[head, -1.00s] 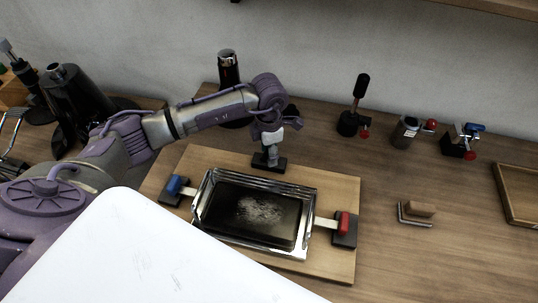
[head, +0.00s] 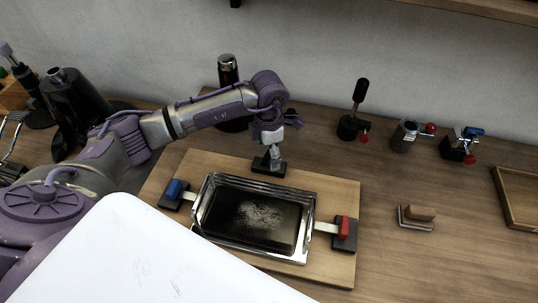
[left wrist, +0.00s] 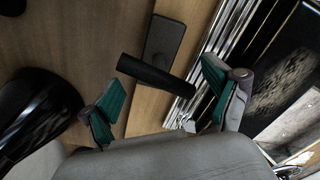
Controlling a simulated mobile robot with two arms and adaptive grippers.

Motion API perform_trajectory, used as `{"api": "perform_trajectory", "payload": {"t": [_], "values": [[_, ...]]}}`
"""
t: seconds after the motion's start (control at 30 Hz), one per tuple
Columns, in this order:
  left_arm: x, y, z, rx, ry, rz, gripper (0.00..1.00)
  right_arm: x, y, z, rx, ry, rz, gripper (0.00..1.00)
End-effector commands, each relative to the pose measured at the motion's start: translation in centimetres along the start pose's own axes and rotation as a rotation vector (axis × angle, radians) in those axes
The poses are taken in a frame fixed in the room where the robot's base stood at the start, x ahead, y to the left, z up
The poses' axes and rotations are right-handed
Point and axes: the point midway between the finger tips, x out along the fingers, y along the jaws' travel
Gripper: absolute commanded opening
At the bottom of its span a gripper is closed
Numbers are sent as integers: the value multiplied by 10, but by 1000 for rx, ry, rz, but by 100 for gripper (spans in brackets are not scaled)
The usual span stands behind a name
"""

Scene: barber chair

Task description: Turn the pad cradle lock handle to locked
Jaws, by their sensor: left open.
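The pad cradle is a metal-rimmed tray (head: 203,212) with a dark pad (head: 262,218) on a wooden board (head: 340,190). A black base plate (head: 261,166) sits behind the cradle, partly hidden by my left gripper (head: 273,150). In the left wrist view, a black cylindrical handle (left wrist: 153,75) crosses this plate (left wrist: 164,38). My left gripper (left wrist: 163,88) is open, with its green-padded fingers on either side of the handle. No clear contact shows. My right gripper is out of view.
A blue-handled clamp (head: 175,188) and a red-handled clamp (head: 344,228) flank the cradle. A dark bottle (head: 228,70) stands behind my arm. A black lever (head: 360,90) and small fixtures (head: 404,134) stand along the wall.

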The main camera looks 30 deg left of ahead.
Motion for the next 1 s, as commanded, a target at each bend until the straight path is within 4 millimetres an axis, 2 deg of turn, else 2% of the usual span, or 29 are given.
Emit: {"api": "perform_trajectory", "payload": {"t": [0.2, 0.43, 0.6, 0.87, 1.0], "values": [[-49, 1, 1, 2, -4, 3, 88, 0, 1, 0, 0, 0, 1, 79], [-88, 0, 1, 2, -3, 1, 88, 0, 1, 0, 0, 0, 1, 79], [-100, 0, 0, 2, 0, 0, 88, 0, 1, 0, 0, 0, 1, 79], [-101, 0, 0, 1, 0, -1, 88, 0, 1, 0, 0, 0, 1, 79], [-102, -2, 5, -29, -2, -1, 67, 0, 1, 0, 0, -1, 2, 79]]}}
